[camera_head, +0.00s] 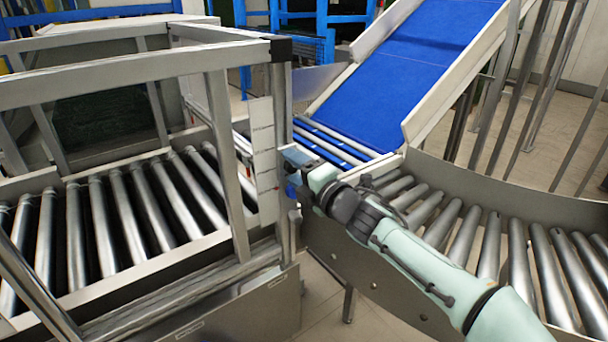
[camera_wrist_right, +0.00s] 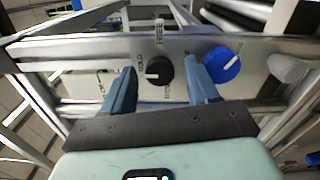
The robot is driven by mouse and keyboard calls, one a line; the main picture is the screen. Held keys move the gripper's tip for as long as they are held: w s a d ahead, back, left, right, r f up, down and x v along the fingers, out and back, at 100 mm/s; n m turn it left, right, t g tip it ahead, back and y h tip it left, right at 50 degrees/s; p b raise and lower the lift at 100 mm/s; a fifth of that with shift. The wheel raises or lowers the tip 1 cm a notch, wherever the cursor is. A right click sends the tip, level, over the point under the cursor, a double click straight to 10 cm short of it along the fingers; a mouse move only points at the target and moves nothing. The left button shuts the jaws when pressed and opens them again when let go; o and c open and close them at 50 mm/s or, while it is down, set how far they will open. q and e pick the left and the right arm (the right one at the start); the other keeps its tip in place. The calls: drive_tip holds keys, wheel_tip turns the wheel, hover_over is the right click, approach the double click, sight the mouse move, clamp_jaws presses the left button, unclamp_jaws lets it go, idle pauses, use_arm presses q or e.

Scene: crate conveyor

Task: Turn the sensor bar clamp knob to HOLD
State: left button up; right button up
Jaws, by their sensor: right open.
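In the right wrist view, a black round knob (camera_wrist_right: 159,70) with a white pointer mark sits on a grey metal panel (camera_wrist_right: 90,50). Its mark points to the left in the picture. My left gripper is not in view.
A roller conveyor (camera_head: 130,205) under a metal frame (camera_head: 228,150) lies left. A blue belt ramp (camera_head: 410,50) rises behind, and a curved roller conveyor (camera_head: 480,240) runs right, under my right arm. In the wrist view, a grey cylinder (camera_wrist_right: 287,68) sticks out right of the blue knob.

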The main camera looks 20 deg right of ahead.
drive_tip(key=v, duration=1.3)
drive_tip(key=shift+s, duration=0.15)
